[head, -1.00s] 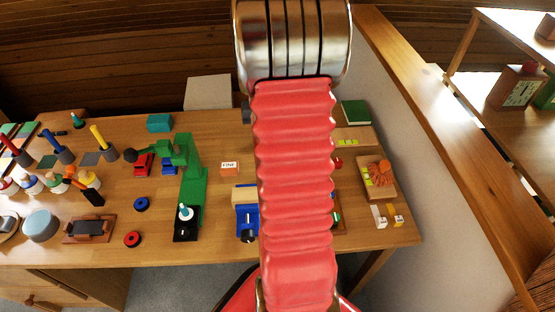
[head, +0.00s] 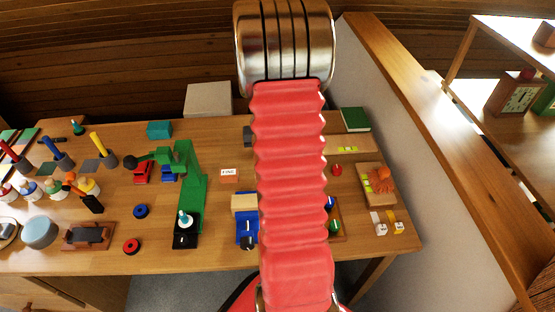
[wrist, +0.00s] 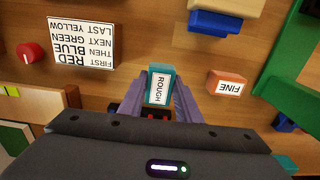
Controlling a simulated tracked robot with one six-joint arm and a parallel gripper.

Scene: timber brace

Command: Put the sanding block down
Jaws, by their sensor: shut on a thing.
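My gripper (wrist: 160,100) shows in the wrist view with its two purple fingers shut on a teal block with a white label reading ROUGH (wrist: 159,84). The held block is over the wooden workbench; whether it touches the top I cannot tell. An orange block labelled FINE (wrist: 228,83) lies on the bench to the right of my gripper, apart from it. It also shows in the head view (head: 229,175), left of my red arm. In the head view my gripper and the held block are hidden by the arm.
A card with colour-order words (wrist: 80,42) and a red knob (wrist: 30,53) lie left in the wrist view. A blue vise (head: 246,228) and a green stand (head: 190,192) are left of my arm.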

